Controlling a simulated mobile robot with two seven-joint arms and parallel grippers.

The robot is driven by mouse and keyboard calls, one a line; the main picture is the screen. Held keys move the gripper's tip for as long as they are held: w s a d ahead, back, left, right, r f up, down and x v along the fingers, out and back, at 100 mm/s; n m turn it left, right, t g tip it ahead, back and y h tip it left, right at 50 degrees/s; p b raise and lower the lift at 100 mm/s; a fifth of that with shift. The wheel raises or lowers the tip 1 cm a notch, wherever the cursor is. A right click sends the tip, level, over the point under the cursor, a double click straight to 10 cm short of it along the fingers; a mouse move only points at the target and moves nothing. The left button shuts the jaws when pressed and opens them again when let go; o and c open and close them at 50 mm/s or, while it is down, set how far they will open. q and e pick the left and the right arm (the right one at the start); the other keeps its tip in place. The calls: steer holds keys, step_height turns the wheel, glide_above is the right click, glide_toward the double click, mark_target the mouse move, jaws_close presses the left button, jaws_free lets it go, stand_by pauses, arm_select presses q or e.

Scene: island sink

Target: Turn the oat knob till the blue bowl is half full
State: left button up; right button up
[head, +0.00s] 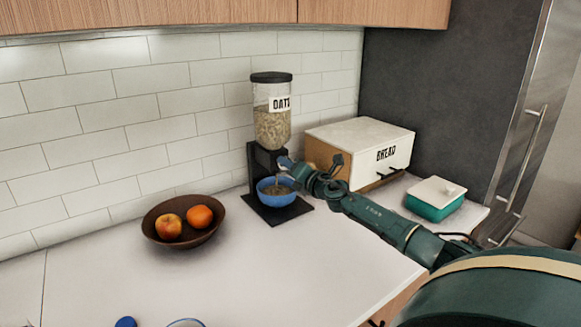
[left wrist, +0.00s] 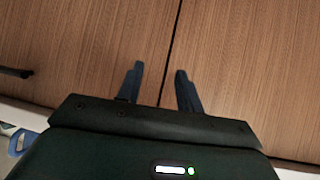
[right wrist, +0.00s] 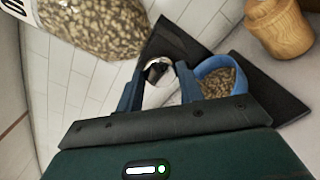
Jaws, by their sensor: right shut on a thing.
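The oat dispenser (head: 272,118), a clear canister of oats with a black lid on a black stand, stands against the tiled wall. The blue bowl (head: 275,196) sits on its base under the outlet. Oats (right wrist: 218,84) lie in the bowl in the right wrist view; their exact level is hard to tell. My right gripper (head: 284,161) is at the front of the dispenser. In the right wrist view my right gripper (right wrist: 153,82) is shut on the silver-rimmed oat knob (right wrist: 158,69). My left gripper (left wrist: 158,72) has its fingers apart and empty, before wooden cabinet doors.
A brown fruit bowl (head: 152,236) with two fruits is left of the dispenser. A bread box (head: 335,150) and a green lidded dish (head: 435,207) are on the right. A turned wooden object (right wrist: 279,27) shows in the right wrist view. The front counter (head: 250,270) is mostly clear.

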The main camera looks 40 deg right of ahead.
steer(key=m+p, duration=0.1)
steer(key=m, duration=0.4)
steer(key=shift+d, duration=0.1)
steer(key=shift+m, duration=0.4)
steer(key=o, duration=1)
steer(key=s+a+b, duration=0.1)
steer(key=s, duration=1.2)
steer(key=shift+a, duration=0.25)
